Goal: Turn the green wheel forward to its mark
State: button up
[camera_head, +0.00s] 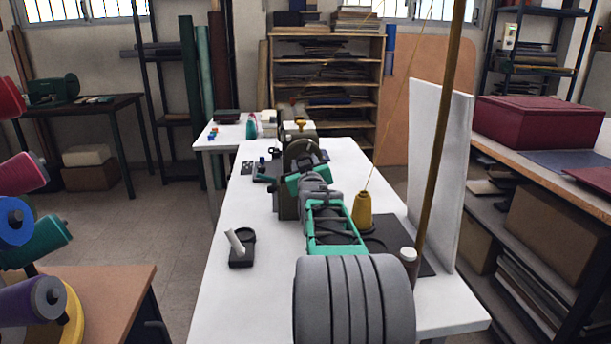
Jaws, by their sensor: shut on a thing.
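The wheel (301,147) is a dark, dull green-grey disc on the near end of a dark machine (287,203) on the white table. Only its upper part shows. My arm reaches over the table from the front, and my gripper (301,165) is at the wheel's lower part, shut on it. The fingertips are largely hidden by my own wrist. I cannot make out the mark in this view.
The white table (225,290) holds a black tray with a white roll (240,246), a yellow thread cone (363,211) and a dark mat (400,235). A white upright panel (437,170) and brown pole (440,140) stand right of my arm. The table's left front is mostly clear.

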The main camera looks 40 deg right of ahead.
jog(key=n+b, duration=0.1)
jog(key=n, duration=0.1)
jog(key=n+b, duration=0.1)
jog(key=b, duration=0.1)
jog(key=n+b, duration=0.1)
jog(key=n, duration=0.1)
jog(key=shift+f+n+b, duration=0.3)
jog(key=shift+b, duration=0.05)
jog(key=n+b, duration=0.3)
jog(key=n, duration=0.2)
jog(key=shift+r+n, duration=0.1)
jog(key=shift+n, duration=0.2)
jog(key=o, duration=1.4)
jog(key=shift+r, duration=0.1)
jog(key=shift+c, duration=0.2)
jog(key=shift+a, duration=0.1)
jog(key=v, duration=0.7)
jog(key=shift+s+a, duration=0.2)
jog(key=shift+s, duration=0.15)
